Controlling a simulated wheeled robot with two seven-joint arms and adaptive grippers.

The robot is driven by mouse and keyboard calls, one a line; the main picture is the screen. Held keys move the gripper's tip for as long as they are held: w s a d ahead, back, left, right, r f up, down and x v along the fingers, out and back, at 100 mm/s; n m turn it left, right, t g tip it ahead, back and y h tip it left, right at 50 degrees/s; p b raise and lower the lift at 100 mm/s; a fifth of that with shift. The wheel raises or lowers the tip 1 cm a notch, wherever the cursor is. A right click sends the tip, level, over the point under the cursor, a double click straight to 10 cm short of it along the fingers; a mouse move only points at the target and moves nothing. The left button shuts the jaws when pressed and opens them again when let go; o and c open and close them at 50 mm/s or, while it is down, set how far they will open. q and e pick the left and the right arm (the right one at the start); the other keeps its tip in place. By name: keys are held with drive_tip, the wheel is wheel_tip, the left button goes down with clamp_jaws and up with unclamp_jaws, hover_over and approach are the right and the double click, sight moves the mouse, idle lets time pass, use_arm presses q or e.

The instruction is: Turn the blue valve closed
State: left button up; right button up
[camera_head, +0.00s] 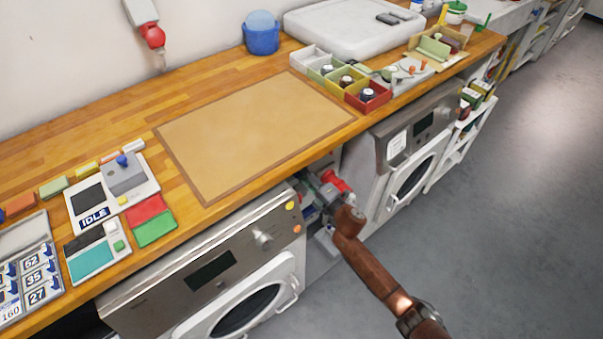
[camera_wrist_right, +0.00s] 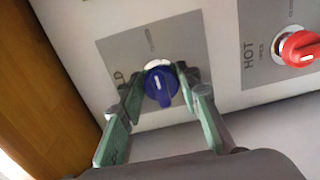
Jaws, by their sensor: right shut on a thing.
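The blue valve (camera_wrist_right: 160,88) is a round knob with a raised grip and a white mark, on a grey plate with partly covered lettering. My right gripper (camera_wrist_right: 163,91) has its green-padded fingers on both sides of the knob and is shut on it. In the head view my right gripper (camera_head: 318,196) reaches into the gap between the two machines, under the worktop. It hides the blue valve there. My left gripper is not in view.
A red valve (camera_wrist_right: 300,48) marked HOT sits beside the blue one; it also shows in the head view (camera_head: 335,181). Machines stand left (camera_head: 210,270) and right (camera_head: 415,140) of the gap. The wooden worktop (camera_head: 120,210) edge is close above.

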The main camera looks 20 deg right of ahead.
drive_tip(key=shift+d, duration=0.1)
drive_tip(key=o, duration=1.1)
drive_tip(key=shift+s, duration=0.2)
drive_tip(key=v, duration=1.1)
drive_tip(key=shift+s+d, duration=0.15)
drive_tip(key=shift+s, duration=0.15)
